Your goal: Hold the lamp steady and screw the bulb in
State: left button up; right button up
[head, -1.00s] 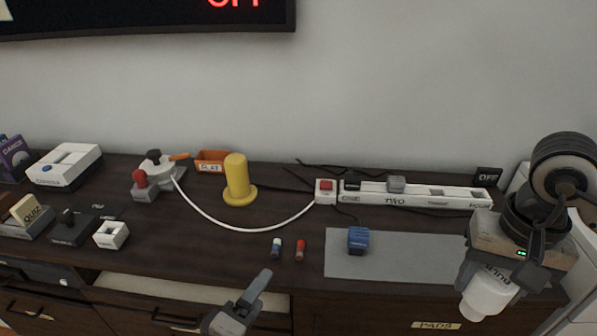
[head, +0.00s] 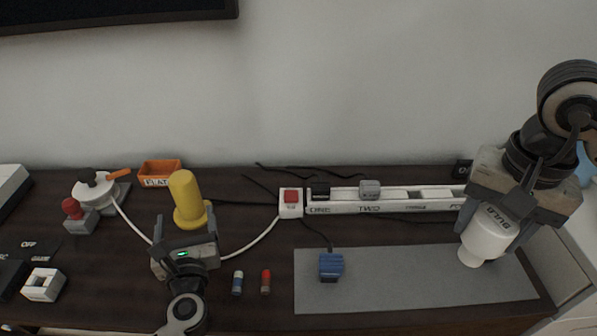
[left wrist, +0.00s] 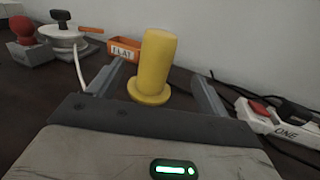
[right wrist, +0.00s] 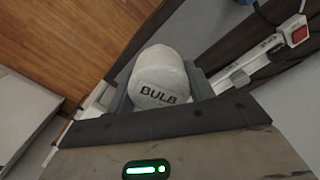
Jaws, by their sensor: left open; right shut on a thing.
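The yellow lamp (head: 187,198), an upright post on a round flange, stands on the dark counter left of centre. It also shows in the left wrist view (left wrist: 153,65), between the two fingers. My left gripper (head: 186,228) is open in front of the lamp's base; whether a finger touches it I cannot tell. My right gripper (head: 490,212) is shut on the white bulb (head: 487,242), marked BULB, and holds it over the right end of the grey mat. The bulb sits between the fingers in the right wrist view (right wrist: 160,78). No socket opening is visible on the lamp.
A white power strip (head: 340,205) with a red switch (head: 291,196) runs along the back. A blue block (head: 331,266) sits on the grey mat (head: 400,285). Two small cylinders, blue (head: 238,282) and red (head: 266,281), stand right of my left gripper. An orange tray (head: 160,171) is behind.

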aim_at(185, 196)
pick_arm(q)
jog(key=shift+s+r, duration=0.1)
jog(key=shift+s, duration=0.15)
pick_arm(e)
jog(key=shift+s+r, duration=0.1)
jog(key=shift+s, duration=0.15)
pick_arm(q)
jog(key=shift+p+x, duration=0.4)
jog(key=shift+x, duration=3)
pick_arm(e)
jog(key=shift+r, duration=0.35)
pick_arm(q)
jog(key=shift+x, duration=2.6)
pick_arm(e)
jog(key=shift+r, duration=0.2)
pick_arm(q)
jog(key=shift+a, duration=0.1)
jog(key=shift+c, duration=0.4)
